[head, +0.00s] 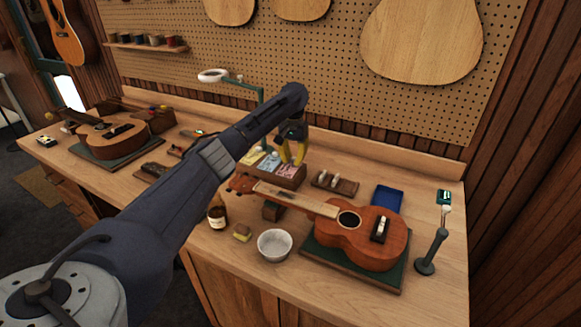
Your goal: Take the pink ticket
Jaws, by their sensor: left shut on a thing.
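The pink ticket (288,171) stands in the right-hand slot of a small brown wooden box (289,184) near the back of the bench. A blue ticket (269,162) and a yellow ticket (253,154) stand in the slots to its left. My left gripper (292,159), with yellow fingers, points down at the right end of the box. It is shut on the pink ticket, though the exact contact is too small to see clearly. The ticket still appears to be inside the box. My right gripper is not in view.
A ukulele (365,233) lies on a green mat (340,263), its neck reaching toward the box. A bridge-like wooden block (335,183) and blue tray (387,198) lie right.

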